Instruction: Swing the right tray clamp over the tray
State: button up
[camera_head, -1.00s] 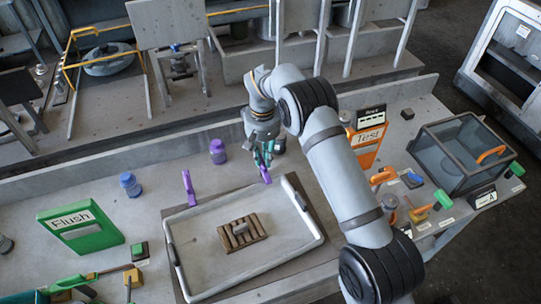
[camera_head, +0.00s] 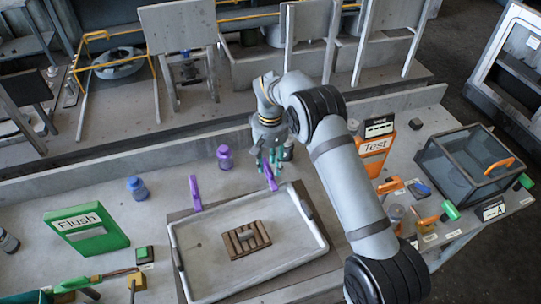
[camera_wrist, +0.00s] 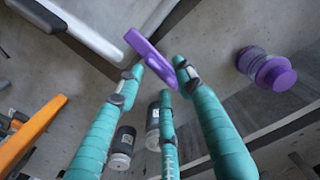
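The right tray clamp (camera_head: 270,177) is a purple lever standing at the tray's back edge near its back right corner. In the wrist view the clamp (camera_wrist: 150,57) runs slantwise between my fingertips. My gripper (camera_head: 270,160) has teal fingers pointing down at this clamp. In the wrist view the fingertips of my gripper (camera_wrist: 161,72) stand apart on either side of it; firm contact is not clear. The grey tray (camera_head: 179,262) lies flat with a brown slatted block (camera_head: 246,239) in it. The left purple clamp (camera_head: 195,193) stands at the back left corner.
A purple-capped jar (camera_head: 225,157) stands behind the tray, left of my gripper; it also shows in the wrist view (camera_wrist: 266,67). A dark bottle (camera_head: 287,150) is close behind my fingers. An orange Test sign (camera_head: 375,152) stands to the right. A green Flush box (camera_head: 87,229) stands left.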

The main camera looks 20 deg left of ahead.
aim_at(270, 168)
notch_tip(270, 168, up, 12)
jog(key=shift+f, duration=0.2)
jog(key=shift+f, duration=0.1)
dwell(0.4)
notch_tip(270, 168, down, 12)
jog(key=shift+r, duration=0.15)
jog(key=shift+w+d, duration=0.1)
jog(key=shift+d, duration=0.05)
dwell(0.5)
